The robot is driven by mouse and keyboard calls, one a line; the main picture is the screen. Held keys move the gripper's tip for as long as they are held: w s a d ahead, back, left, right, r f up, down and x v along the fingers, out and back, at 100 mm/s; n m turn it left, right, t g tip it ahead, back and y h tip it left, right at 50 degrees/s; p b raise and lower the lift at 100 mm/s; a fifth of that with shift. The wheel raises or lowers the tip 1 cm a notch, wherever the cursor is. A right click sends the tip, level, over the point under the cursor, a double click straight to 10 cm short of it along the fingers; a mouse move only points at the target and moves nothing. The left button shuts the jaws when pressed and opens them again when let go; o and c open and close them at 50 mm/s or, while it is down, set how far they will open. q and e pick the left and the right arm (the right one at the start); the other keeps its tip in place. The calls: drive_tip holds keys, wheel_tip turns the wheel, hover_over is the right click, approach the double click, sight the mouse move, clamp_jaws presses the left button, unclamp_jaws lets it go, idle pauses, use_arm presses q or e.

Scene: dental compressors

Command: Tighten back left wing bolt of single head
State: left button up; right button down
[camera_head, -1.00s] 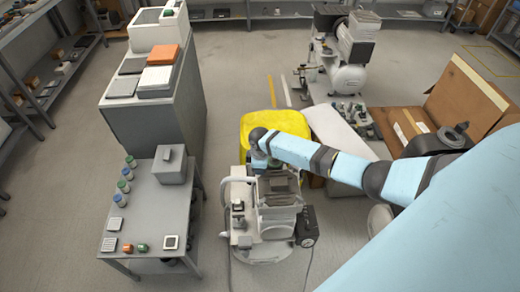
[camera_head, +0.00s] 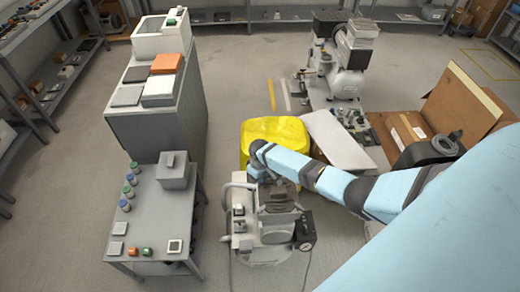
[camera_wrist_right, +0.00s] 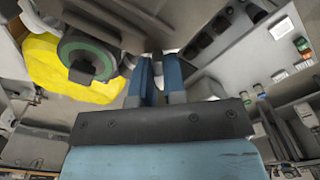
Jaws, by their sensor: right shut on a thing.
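The single-head compressor (camera_head: 268,228) stands on the floor in the lower middle of the head view, grey and white with a dark gauge box (camera_head: 304,232) on its right side. My right arm reaches in from the right, and its gripper (camera_head: 265,177) is at the compressor's far side, over the head. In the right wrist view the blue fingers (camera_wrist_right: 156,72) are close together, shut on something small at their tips. The back left wing bolt cannot be made out; the fingers hide what they hold. My left gripper is not in view.
A yellow covered thing (camera_head: 262,130) lies just behind the compressor. A grey table (camera_head: 150,215) with jars and a box stands to the left. A second compressor (camera_head: 345,75) and an open cardboard box (camera_head: 455,100) stand behind and right.

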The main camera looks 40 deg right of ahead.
idle(0.4)
drive_tip(key=c, duration=1.5)
unclamp_jaws()
drive_tip(key=shift+o, duration=0.2)
drive_tip(key=shift+r, duration=0.1)
wheel_tip(320, 180, up, 14)
drive_tip(key=shift+f, duration=0.2)
